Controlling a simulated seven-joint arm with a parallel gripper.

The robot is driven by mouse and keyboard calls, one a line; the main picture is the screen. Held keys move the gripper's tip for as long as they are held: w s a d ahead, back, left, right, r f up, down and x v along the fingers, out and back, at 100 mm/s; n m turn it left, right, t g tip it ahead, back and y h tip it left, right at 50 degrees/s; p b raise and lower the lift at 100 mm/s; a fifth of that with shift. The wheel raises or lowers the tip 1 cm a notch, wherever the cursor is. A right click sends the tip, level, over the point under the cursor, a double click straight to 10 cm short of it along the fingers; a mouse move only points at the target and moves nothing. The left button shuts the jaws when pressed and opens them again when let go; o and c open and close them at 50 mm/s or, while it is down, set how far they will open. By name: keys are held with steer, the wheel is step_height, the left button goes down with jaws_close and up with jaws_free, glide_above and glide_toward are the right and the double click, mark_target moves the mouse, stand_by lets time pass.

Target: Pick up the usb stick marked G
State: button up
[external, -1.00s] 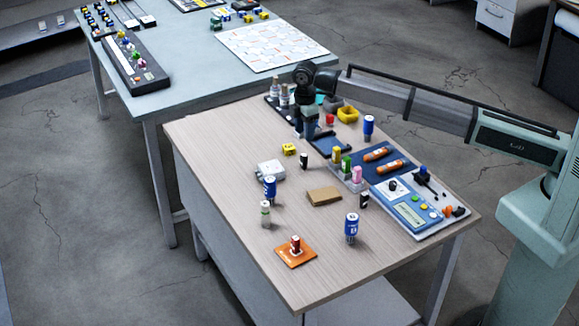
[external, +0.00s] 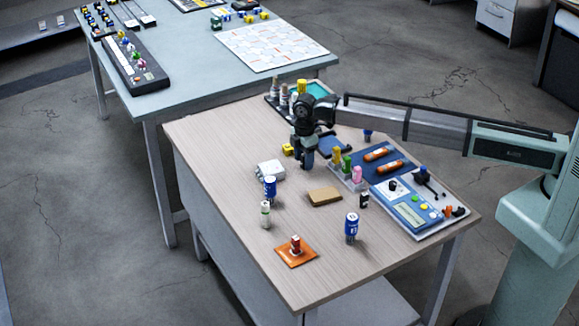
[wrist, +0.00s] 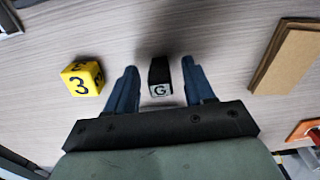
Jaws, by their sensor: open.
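The usb stick marked G (wrist: 160,88) is a small dark block with a pale end bearing the letter G. In the wrist view it stands between the two blue fingers of my gripper (wrist: 159,70), with a gap on each side. My gripper is open and empty. In the external view my gripper (external: 306,161) points down over the back-middle of the wooden table, and it hides the stick there.
A yellow cube marked 3 (wrist: 82,77) lies close left of my fingers in the wrist view. A brown block (wrist: 288,57) lies to the right. In the external view, a holder with coloured sticks (external: 347,178) stands close to my gripper's right.

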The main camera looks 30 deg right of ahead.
steer(key=shift+f, duration=0.4)
steer(key=shift+c, duration=0.4)
jaws_close()
